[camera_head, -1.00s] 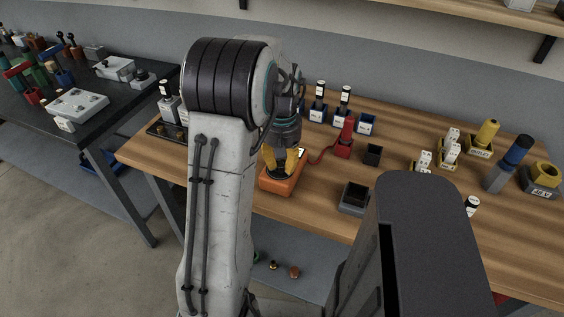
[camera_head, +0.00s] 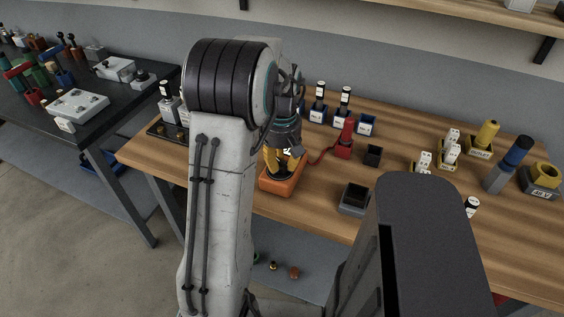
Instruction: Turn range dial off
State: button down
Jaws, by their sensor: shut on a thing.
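An orange meter box (camera_head: 281,190) sits on the wooden bench, left of its middle. A red lead runs from it to a red probe in a holder (camera_head: 345,142). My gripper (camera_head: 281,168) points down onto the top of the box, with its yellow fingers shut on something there. The range dial itself is hidden by the fingers, so I cannot read its setting. A small part of a bright display (camera_head: 289,153) shows behind the gripper.
A small black open box (camera_head: 354,197) stands right of the meter, and a dark block (camera_head: 373,155) behind it. A dark table (camera_head: 60,130) with tools is at the left.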

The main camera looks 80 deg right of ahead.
aim_at(282, 161)
jog(key=shift+f, duration=0.1)
jog(key=c, duration=1)
grip_release()
jog(key=shift+o, duration=0.2)
notch_tip(282, 161, up, 12)
dwell(0.5)
